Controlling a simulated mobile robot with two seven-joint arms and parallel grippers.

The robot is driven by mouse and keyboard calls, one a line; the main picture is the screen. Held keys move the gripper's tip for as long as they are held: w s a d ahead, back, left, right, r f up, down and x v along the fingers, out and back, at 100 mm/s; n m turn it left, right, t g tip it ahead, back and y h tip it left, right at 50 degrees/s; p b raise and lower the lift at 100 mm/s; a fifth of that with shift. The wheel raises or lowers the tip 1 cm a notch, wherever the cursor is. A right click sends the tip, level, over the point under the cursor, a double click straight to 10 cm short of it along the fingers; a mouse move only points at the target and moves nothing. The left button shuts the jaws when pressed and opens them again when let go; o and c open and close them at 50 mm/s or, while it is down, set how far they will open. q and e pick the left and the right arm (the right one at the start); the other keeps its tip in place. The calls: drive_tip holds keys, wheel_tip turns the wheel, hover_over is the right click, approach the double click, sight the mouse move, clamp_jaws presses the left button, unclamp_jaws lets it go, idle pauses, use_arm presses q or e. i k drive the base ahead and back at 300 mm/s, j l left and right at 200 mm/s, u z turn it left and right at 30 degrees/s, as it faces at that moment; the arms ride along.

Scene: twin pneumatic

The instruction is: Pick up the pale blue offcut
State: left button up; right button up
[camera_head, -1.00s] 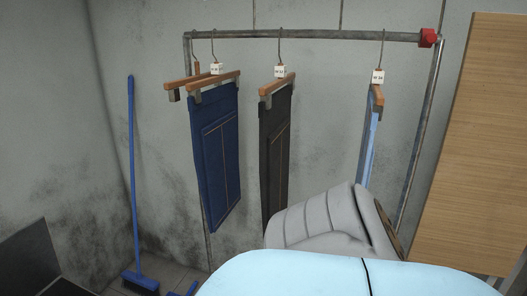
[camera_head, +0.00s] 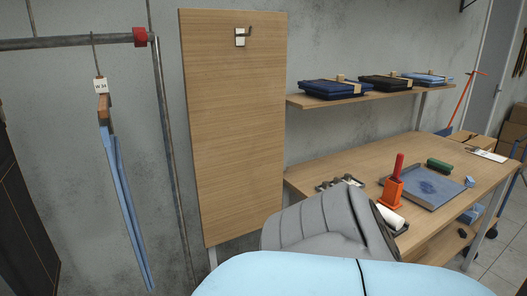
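I cannot tell for certain which thing is the pale blue offcut. A small blue piece (camera_head: 469,181) lies on the workbench beside the right edge of a shallow blue-grey tray (camera_head: 408,194). Another blue piece (camera_head: 467,216) shows lower, near the bench's front right edge; what it rests on is unclear. Neither of my grippers is in view.
Pale blue trousers (camera_head: 125,205) hang on a rail at left, by a wooden panel (camera_head: 232,130). The workbench (camera_head: 335,166) also holds an orange holder (camera_head: 391,190) and a green brush (camera_head: 440,166). Folded trousers (camera_head: 335,87) lie on the shelf (camera_head: 300,100) above.

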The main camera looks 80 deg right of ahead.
sight(470, 183)
drive_tip(key=z, duration=4)
